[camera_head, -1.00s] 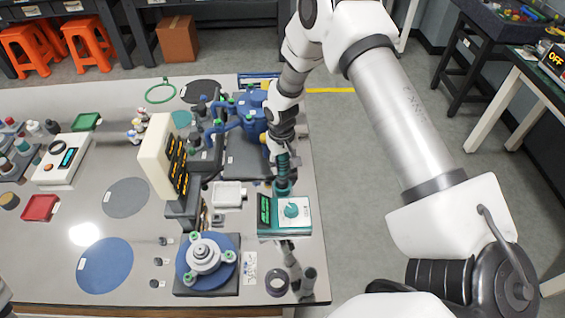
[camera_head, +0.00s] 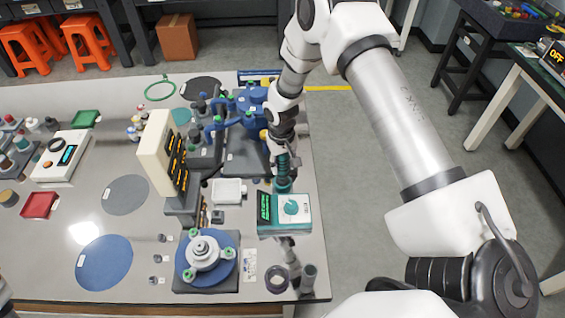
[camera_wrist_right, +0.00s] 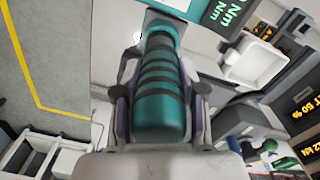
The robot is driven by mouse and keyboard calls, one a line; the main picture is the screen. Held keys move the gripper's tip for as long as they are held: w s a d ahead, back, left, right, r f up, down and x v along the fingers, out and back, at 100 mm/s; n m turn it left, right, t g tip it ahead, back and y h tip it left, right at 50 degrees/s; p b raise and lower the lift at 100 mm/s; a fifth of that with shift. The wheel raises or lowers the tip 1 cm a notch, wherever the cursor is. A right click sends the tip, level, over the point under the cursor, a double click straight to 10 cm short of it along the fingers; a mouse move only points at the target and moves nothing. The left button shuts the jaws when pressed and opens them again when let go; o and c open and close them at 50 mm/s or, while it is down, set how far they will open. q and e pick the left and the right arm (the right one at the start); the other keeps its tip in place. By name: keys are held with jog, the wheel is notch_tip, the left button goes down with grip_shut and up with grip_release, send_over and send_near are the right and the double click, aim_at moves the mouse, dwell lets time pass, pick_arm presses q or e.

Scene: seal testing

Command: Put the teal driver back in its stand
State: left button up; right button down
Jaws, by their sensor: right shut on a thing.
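The teal driver (camera_wrist_right: 160,95), with dark bands around its handle, is held between the fingers of my right gripper (camera_wrist_right: 162,110). In the head view the driver (camera_head: 284,184) shows partly below my right gripper (camera_head: 282,160), just behind the teal torque tester (camera_head: 290,208). The tester has a green-lit display and a white top with a teal round part. I cannot tell whether the driver touches the tester. Grey upright holders (camera_head: 308,276) stand at the front right table edge; I cannot tell whether one is the driver's stand. My left gripper is not in view.
A cream display tower (camera_head: 157,155) stands left of the tester, with a white tray (camera_head: 229,191) between them. A blue round fixture (camera_head: 206,258) is at the front. Blue machinery (camera_head: 250,105) stands behind. The right table edge is close to my gripper.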

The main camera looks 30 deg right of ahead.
jog(key=shift+w+f, duration=0.1)
jog(key=shift+f, duration=0.35)
dwell(0.8)
jog(key=c, duration=0.6)
grip_release()
notch_tip(320, 180, up, 9)
jog(key=p, duration=0.7)
jog(key=shift+f, duration=0.1)
